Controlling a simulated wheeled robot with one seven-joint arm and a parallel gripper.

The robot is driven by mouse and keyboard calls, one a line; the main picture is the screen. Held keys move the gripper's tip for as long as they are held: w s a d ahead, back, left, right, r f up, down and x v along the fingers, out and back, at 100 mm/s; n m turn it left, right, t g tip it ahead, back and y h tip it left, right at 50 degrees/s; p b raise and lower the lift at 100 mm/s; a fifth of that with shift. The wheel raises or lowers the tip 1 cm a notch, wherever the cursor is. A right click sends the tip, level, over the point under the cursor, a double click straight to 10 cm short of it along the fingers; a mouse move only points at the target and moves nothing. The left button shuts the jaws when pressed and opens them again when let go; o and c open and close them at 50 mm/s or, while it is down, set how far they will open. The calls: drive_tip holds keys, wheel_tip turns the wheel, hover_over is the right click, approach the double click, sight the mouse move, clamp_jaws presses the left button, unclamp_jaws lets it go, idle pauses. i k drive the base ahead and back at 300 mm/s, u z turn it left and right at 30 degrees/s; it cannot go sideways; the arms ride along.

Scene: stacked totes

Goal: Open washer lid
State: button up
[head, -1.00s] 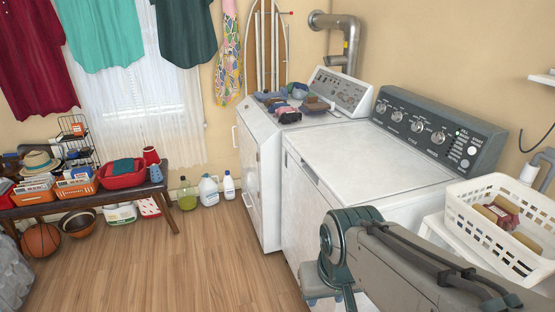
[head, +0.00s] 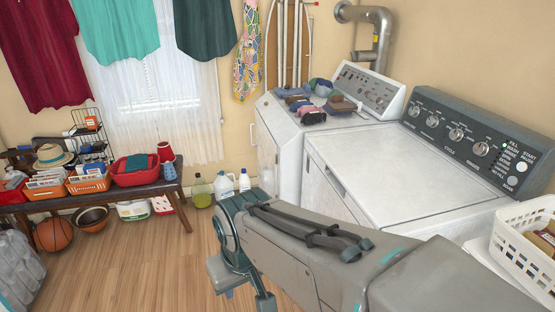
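The washer (head: 334,194) is the white machine at the right with a dark control panel (head: 468,142) along its back. Its lid (head: 400,172) is the flat white top and lies shut. My arm reaches in from the lower right and crosses in front of the washer, hiding much of its front and near side. The arm's end is to the left of the washer, in front of it and below the level of the lid. My gripper (head: 250,288) is low in the picture, partly hidden and small. I cannot tell whether it is open or shut.
The dryer (head: 281,144) stands to the left of the washer with folded clothes (head: 318,102) on top. A white basket (head: 522,240) is at the right. A bench (head: 100,192) holds bins at the left. The wooden floor (head: 140,262) between is largely clear.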

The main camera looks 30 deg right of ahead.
sight(394, 179)
drive_tip(key=z, duration=0.4)
drive_tip(key=i, duration=0.9)
drive_tip(key=z, duration=0.8)
